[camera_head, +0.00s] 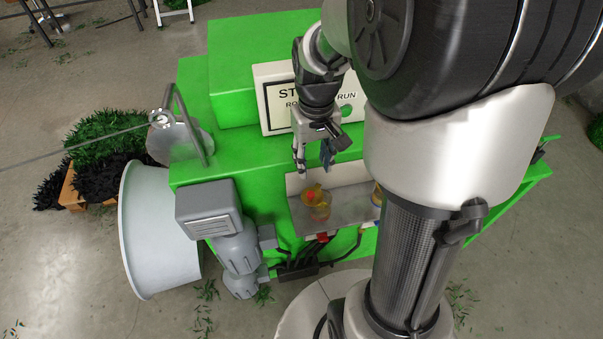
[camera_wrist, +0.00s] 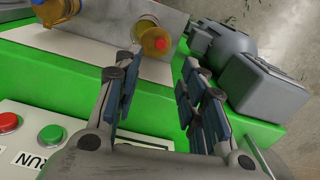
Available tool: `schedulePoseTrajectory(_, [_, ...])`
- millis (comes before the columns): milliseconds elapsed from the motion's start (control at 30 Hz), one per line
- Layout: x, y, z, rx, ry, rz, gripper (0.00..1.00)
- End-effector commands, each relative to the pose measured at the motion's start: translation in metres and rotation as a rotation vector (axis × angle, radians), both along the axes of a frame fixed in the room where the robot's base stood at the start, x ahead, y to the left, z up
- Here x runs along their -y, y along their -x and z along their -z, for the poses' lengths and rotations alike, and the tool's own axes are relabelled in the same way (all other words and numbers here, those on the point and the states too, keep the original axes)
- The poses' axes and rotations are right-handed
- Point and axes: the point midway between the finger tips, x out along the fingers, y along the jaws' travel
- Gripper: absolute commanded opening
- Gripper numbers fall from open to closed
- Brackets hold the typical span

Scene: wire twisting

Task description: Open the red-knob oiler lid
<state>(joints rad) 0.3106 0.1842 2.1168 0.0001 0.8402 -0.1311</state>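The red-knob oiler (camera_head: 316,211) has a yellow-orange lid with a red knob (camera_head: 310,196) on top. It stands on a grey metal shelf on the front of the green machine. The lid looks shut. In the wrist view, the oiler (camera_wrist: 148,32) and its red knob (camera_wrist: 161,44) show beyond my fingertips, near the line between them. My gripper (camera_head: 314,168) is open and empty, pointing down, above and behind the oiler in the head view. In the wrist view my gripper (camera_wrist: 162,60) has its two fingers wide apart, touching nothing.
A second yellow oiler (camera_head: 376,193) stands to the right, partly hidden by my arm; it also shows in the wrist view (camera_wrist: 62,8). A white sign panel (camera_head: 277,98) with buttons is behind my gripper. A grey motor (camera_head: 207,207) is at left.

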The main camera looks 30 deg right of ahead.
Motion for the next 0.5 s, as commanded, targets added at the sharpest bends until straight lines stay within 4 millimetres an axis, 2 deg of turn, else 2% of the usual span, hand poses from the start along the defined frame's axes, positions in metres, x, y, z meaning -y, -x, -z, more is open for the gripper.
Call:
schedulePoseTrajectory(33, [-0.001, 0.001, 0.016, -0.006, -0.002, -0.001, 0.38])
schedulePoseTrajectory(200, [-0.001, 0.001, 0.054, -0.005, -0.002, -0.001, 0.38])
schedulePoseTrajectory(500, [-0.001, 0.0, 0.107, -0.002, -0.001, -0.001, 0.38])
